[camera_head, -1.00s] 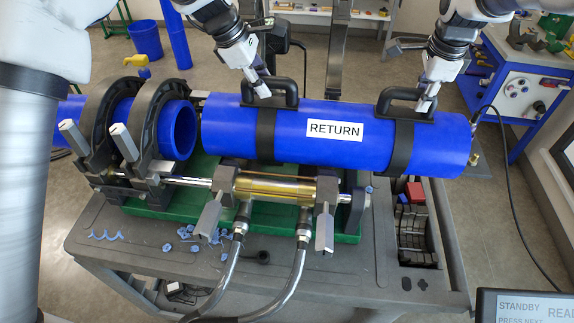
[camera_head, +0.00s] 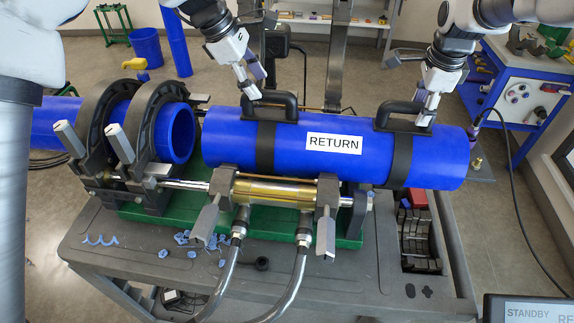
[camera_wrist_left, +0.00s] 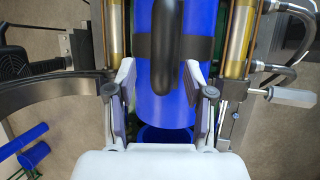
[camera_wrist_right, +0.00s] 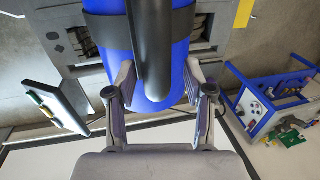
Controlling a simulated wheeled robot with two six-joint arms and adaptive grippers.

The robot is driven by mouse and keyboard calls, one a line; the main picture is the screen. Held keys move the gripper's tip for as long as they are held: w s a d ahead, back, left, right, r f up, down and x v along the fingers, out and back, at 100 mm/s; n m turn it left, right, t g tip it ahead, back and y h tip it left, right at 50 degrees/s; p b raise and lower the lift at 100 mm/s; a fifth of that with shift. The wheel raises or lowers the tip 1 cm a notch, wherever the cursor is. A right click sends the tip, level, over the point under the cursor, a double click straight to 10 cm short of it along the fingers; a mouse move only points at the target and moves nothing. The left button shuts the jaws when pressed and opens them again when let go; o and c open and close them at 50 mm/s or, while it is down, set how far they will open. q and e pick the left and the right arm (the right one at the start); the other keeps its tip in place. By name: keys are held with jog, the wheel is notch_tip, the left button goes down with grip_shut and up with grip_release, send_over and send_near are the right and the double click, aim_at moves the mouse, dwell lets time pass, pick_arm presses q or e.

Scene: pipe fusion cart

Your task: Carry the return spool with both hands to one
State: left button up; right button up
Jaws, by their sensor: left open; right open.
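The return spool (camera_head: 230,143) is a blue pipe with a white RETURN label and two black handles on bands. It lies level over the right side of the fusion machine, its left end close to the clamped blue pipe (camera_head: 180,133), with a gap between. My left gripper (camera_head: 252,90) is open at the left handle (camera_head: 285,100); in the left wrist view its fingers stand apart on both sides of the handle (camera_wrist_left: 168,60). My right gripper (camera_head: 428,112) is open at the right handle (camera_head: 390,107); in the right wrist view the handle (camera_wrist_right: 150,50) runs between its parted fingers. The spool's underside is hidden.
Black ring clamps (camera_head: 160,115) hold the left pipe. The brass cylinder (camera_head: 270,190) and hoses (camera_head: 225,270) are in front. Blue shavings (camera_head: 195,240) lie on the grey cart (camera_head: 130,235). A blue workbench (camera_head: 515,95) stands at right, a display (camera_head: 525,308) at front right.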

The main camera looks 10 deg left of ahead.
jog(key=shift+s+r, duration=0.2)
jog(key=shift+r, duration=0.3)
pick_arm(q)
jog(key=v, duration=0.8)
jog(key=shift+s+r, duration=0.15)
jog(key=shift+r, duration=0.05)
pick_arm(e)
notch_tip(320, 180, up, 11)
jog(key=s, duration=0.2)
jog(key=shift+s, duration=0.2)
jog(key=shift+a, duration=0.1)
